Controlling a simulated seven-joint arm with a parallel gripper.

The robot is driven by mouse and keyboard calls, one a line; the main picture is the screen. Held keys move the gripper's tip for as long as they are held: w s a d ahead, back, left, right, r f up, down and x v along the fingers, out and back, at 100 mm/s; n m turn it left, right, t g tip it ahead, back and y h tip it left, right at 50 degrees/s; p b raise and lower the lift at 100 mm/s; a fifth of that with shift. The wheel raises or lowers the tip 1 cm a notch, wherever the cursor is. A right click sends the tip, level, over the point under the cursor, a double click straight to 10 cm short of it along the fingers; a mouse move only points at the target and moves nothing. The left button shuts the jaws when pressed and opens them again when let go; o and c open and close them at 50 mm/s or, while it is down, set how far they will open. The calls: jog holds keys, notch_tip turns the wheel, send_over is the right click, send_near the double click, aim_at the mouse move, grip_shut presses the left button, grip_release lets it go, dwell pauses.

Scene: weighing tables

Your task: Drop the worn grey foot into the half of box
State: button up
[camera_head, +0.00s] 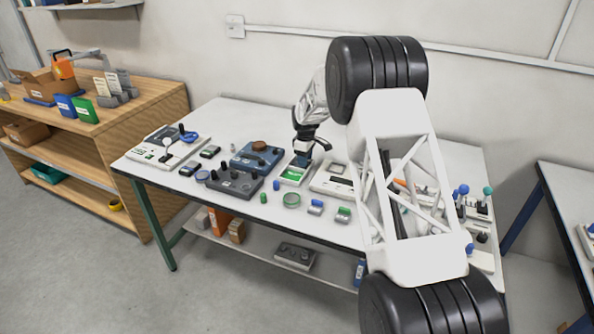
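My gripper (304,152) points down over the back of a small pale box (281,179), near the middle of the table. The box's front half has a green floor, and a dark blue area (299,162) shows behind it, right under my fingers. The fingers are dark and small here, so I cannot tell if they are open or shut, or if they hold anything. I cannot make out a worn grey foot with certainty. Small dark knob-like pieces stand on a grey block (236,187) left of the box, too small to tell apart.
A blue scale (245,166) stands left of the box, and a pale device (326,182) right of it. My arm hides the table's right part. A wooden shelf unit (130,118) stands at left.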

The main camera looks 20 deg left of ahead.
jog(key=shift+o, duration=0.4)
jog(key=shift+r, duration=0.15)
jog(key=shift+r, duration=3.75)
